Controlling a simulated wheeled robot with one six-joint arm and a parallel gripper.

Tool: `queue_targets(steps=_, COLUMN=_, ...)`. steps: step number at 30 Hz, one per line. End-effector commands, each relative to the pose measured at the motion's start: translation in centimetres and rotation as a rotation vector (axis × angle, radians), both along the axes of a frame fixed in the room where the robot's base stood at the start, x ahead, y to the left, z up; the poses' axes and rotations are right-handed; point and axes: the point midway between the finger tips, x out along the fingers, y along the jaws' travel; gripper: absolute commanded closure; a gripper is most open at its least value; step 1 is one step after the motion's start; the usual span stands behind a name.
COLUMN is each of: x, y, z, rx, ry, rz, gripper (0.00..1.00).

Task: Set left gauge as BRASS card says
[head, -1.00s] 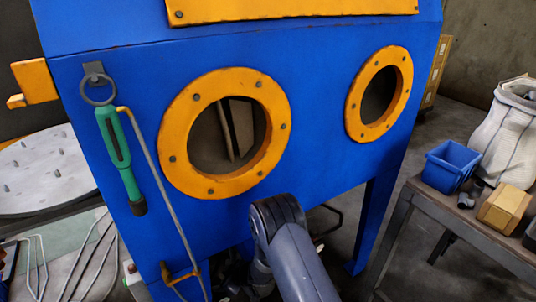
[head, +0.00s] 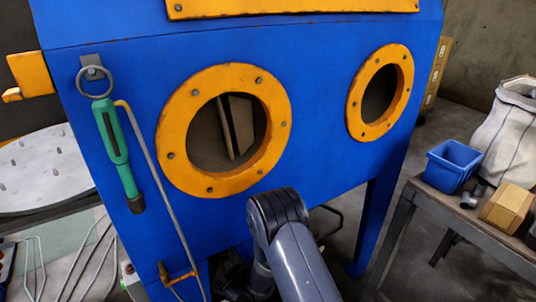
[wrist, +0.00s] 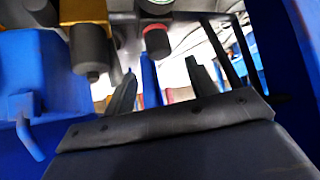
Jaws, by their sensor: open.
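My gripper (wrist: 160,68) shows in the wrist view as two dark fingers, spread apart with nothing between them. Beyond and above the fingers hangs a dark knob with a red end (wrist: 157,42), under a round green-rimmed part (wrist: 157,6) cut by the top edge. To its left a dark cylinder (wrist: 88,48) hangs under a yellow, brass-like block (wrist: 83,10). I cannot tell which of these belongs to the left gauge. No gauge face or BRASS card can be made out in either view. The head view does not show my gripper.
The blue blast cabinet (head: 320,70) has two orange-rimmed ports. A green-handled tool (head: 116,140) hangs on its front beside a grey hose (head: 160,185). A bench (head: 470,232) at right holds a blue bin (head: 453,165) and a cardboard box (head: 507,208). A blue housing (wrist: 30,80) is close at left in the wrist view.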

Motion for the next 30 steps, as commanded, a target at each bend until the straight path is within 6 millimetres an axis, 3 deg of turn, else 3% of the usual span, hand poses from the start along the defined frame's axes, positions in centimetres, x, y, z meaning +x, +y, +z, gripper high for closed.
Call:
queue_targets(steps=5, x=-1.4, y=-2.2, z=2.8, rx=0.001, ry=-0.001, rz=-0.001, gripper=0.46)
queue_targets(steps=6, x=-1.5, y=-2.0, z=1.2, rx=0.024, ry=-0.005, rz=0.006, gripper=0.46)
queue_targets(steps=9, x=-1.6, y=-1.8, z=0.4, rx=0.072, ry=-0.023, rz=0.016, gripper=0.46)
queue_targets(steps=30, x=-2.3, y=-1.8, z=-3.5, rx=0.384, ry=-0.185, rz=0.046, gripper=0.46)
